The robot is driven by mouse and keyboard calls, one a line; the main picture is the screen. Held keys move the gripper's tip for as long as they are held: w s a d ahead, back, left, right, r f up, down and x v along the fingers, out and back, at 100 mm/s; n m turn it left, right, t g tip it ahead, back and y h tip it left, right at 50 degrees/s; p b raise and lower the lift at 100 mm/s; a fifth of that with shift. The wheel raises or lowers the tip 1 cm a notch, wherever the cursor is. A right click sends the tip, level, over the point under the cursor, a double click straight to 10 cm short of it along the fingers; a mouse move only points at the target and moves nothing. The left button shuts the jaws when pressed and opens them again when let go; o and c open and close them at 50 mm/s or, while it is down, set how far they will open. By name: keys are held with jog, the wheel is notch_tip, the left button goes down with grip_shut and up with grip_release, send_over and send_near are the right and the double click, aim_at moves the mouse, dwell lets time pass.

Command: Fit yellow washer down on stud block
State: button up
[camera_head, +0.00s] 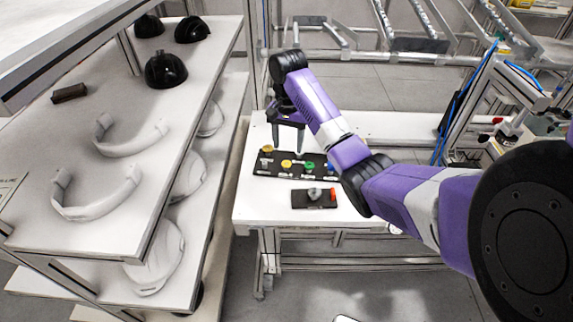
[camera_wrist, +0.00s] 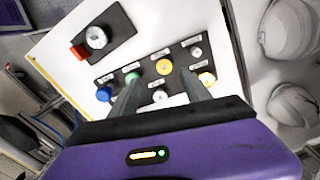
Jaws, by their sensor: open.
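The black board (camera_head: 258,172) lies on the white table, with several coloured and silver pieces. A round yellow piece (camera_head: 287,163), likely the yellow washer, sits in its front row beside a green one; it also shows in the wrist view (camera_wrist: 164,66). A second, paler yellow piece (camera_wrist: 207,77) is at a board corner. A separate small dark block (camera_head: 300,198) with a silver stud (camera_wrist: 96,38) and a red end lies in front; I cannot tell whether it is the stud block. My gripper (camera_head: 287,146) points down above the board, open and empty, its fingers (camera_wrist: 160,80) spread.
A green piece (camera_wrist: 132,77) and a blue piece (camera_wrist: 103,93) sit in the same row. A shelf rack (camera_head: 110,190) with white helmet shells and black shells (camera_head: 165,70) stands left of the table. The table's right part is mostly clear beneath my arm.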

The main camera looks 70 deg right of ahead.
jog(key=b, duration=0.4)
send_over(286, 164)
jog(key=shift+s+a+f, duration=0.1)
jog(key=shift+f, duration=1)
jog(key=shift+s+f, duration=0.1)
jog(key=shift+f, duration=0.95)
jog(key=shift+w+f+p, duration=0.1)
jog(key=shift+f+p, duration=0.15)
jog(key=shift+p, duration=0.15)
jog(key=shift+f, duration=1.4)
jog(key=shift+f+p, duration=0.25)
jog(key=shift+p, duration=0.15)
grip_shut()
